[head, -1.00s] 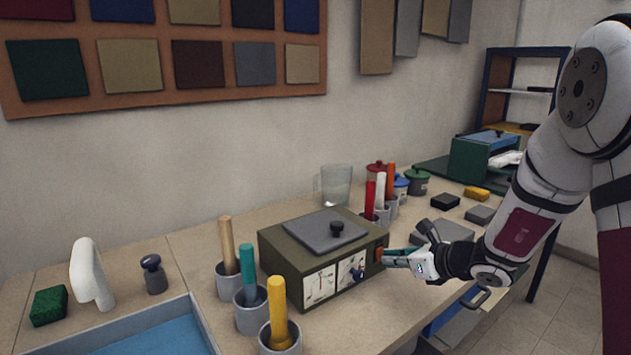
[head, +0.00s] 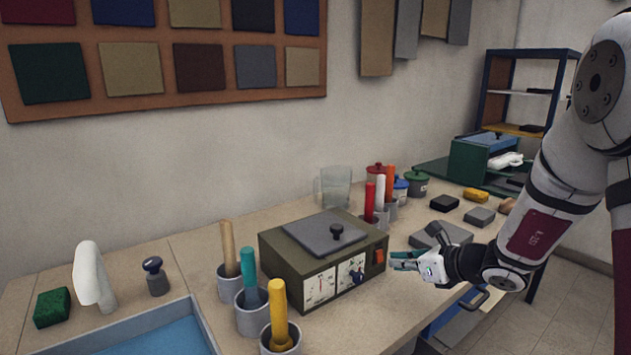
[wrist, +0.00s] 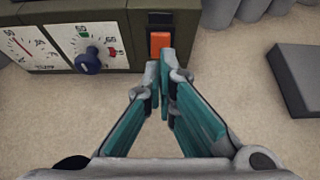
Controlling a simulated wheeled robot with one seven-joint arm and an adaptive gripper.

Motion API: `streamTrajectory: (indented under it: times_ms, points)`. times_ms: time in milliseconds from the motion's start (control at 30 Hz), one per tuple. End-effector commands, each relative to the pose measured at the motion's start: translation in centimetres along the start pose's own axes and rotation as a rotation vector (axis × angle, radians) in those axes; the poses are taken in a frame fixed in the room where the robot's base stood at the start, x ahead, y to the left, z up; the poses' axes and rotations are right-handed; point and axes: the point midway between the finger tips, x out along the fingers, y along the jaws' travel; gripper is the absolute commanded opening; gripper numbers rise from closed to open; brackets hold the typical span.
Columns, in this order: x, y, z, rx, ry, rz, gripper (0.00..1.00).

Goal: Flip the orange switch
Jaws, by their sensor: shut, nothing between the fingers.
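The orange switch (head: 380,256) sits at the right end of the front face of an olive-green box (head: 290,262). In the wrist view the orange switch (wrist: 160,43) shows just beyond my fingertips, in a dark frame. My gripper (head: 394,260), with teal finger pads, is a short way to the right of the switch in the head view. In the wrist view my gripper (wrist: 165,62) has its fingertips together with nothing between them. A small gap seems to part the tips from the switch.
A dark blue knob (wrist: 89,62) and two dial panels are left of the switch. Cups with a teal-handled tool (head: 249,275) and a yellow-handled tool (head: 278,315) stand at the box's front left. A grey block (head: 440,234) lies behind my gripper.

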Motion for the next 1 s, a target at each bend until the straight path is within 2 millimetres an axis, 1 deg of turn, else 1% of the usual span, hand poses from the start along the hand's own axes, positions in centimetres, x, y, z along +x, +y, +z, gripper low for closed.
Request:
streamTrajectory:
  times_ms: [33, 600, 700, 1000]
  points:
    - [-0.5, 0.0, 0.1, 0.000, 0.000, -0.001, 0.00]
    - [-4.6, 0.0, 0.0, 0.002, 0.001, -0.002, 0.00]
    - [-5.0, 0.0, 0.0, 0.001, 0.001, -0.001, 0.00]
    - [-5.1, 0.2, 0.2, -0.010, 0.000, 0.005, 0.00]
